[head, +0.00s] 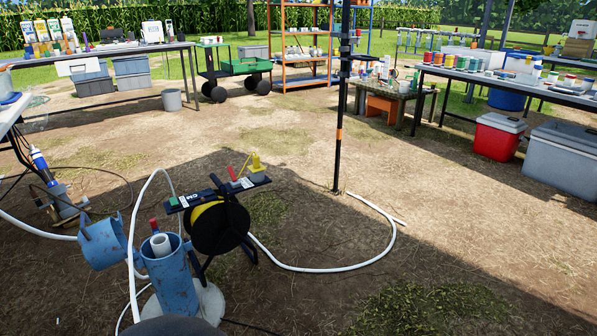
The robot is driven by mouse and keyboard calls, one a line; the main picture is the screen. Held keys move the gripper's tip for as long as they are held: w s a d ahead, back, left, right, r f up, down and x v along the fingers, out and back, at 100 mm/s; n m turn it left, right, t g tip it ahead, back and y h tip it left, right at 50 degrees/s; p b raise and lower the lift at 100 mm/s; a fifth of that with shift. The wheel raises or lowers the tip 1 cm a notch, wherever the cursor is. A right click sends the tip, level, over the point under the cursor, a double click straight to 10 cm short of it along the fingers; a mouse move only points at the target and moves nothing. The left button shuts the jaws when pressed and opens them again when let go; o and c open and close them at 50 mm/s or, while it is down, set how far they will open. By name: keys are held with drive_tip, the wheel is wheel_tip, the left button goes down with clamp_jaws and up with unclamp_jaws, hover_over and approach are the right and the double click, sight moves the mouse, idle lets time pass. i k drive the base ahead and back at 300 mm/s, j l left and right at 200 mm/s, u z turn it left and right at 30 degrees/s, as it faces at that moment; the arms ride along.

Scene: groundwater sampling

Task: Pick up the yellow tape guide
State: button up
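A small yellow piece, which looks like the yellow tape guide (257,164), stands upright on the right end of a narrow dark plate (215,191) on top of a black reel (219,228). A red-tipped piece sits beside it on the plate. The reel shows yellow tape wound inside and has black legs. It stands behind and to the right of an open blue well casing (172,285) with a white inner pipe (161,245). My gripper is not in view.
A blue cap (102,243) hangs open left of the casing. A white hose (340,268) curves over the ground to the right. A black pole (338,130) stands behind. Tables, a red cooler (497,137) and a grey cooler (562,165) line the back. The middle ground is mostly clear.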

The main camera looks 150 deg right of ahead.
sight(256, 167)
drive_tip(key=i+z, duration=0.15)
drive_tip(key=z, duration=4.85)
drive_tip(key=i+l+u, duration=0.1)
drive_tip(key=u, duration=0.25)
drive_tip(key=i+l+u, duration=0.15)
drive_tip(key=u, duration=0.25)
drive_tip(key=l+u, duration=0.15)
drive_tip(key=u, duration=0.2)
drive_tip(key=i+l+u, duration=0.1)
drive_tip(key=l, duration=0.4)
drive_tip(key=i+l+u, duration=0.1)
drive_tip(key=i+l, duration=0.15)
drive_tip(key=l, duration=0.25)
drive_tip(key=i+l, duration=0.15)
drive_tip(key=l, duration=0.4)
drive_tip(key=i+l+u, duration=0.15)
drive_tip(key=l, duration=0.35)
drive_tip(key=i+l+u, duration=0.1)
drive_tip(key=l, duration=0.45)
drive_tip(key=i+l+u, duration=0.1)
drive_tip(key=l, duration=0.45)
